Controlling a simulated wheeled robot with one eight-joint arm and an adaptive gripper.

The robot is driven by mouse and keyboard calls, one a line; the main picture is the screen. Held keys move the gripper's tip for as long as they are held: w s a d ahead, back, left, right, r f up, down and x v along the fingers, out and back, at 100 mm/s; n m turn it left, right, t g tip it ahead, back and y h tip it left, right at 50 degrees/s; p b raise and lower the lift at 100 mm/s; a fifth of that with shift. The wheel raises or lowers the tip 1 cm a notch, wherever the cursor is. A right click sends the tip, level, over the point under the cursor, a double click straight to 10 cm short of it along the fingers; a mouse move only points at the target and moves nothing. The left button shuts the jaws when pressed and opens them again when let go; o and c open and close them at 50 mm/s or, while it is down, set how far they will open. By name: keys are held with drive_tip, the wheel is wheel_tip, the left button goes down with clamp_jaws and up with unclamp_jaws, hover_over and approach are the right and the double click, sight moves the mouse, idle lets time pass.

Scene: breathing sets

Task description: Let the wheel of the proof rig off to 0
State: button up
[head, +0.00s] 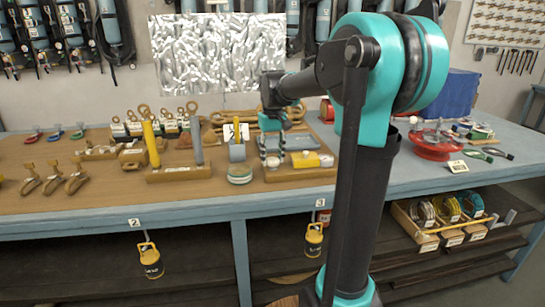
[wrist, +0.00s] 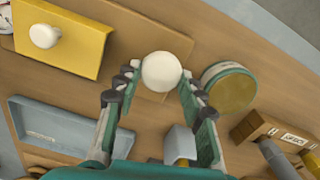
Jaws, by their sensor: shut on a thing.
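My gripper (head: 272,157) reaches down over a wooden board (head: 300,176) on the bench. In the wrist view its fingers (wrist: 160,80) are shut on a white round knob (wrist: 161,72), one finger on each side. What lies under the knob is hidden. A yellow block (wrist: 62,32) with a second white knob (wrist: 45,35) is beside it, apart from the fingers; the block shows in the head view (head: 311,160) too. I cannot tell which part is the proof rig's wheel, and no scale reading is legible.
A round green-and-tan tin (wrist: 230,88) stands close to the gripper. A blue-grey tray (wrist: 60,130) lies on the other side. A wooden stand (head: 182,174) with upright yellow and grey rods is to the left. A red round base (head: 435,149) stands farther right.

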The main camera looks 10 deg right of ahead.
sight(273, 159)
drive_tip(key=o, duration=1.2)
drive_tip(key=shift+c, duration=0.2)
drive_tip(key=shift+r, duration=0.1)
wheel_tip(273, 159, up, 12)
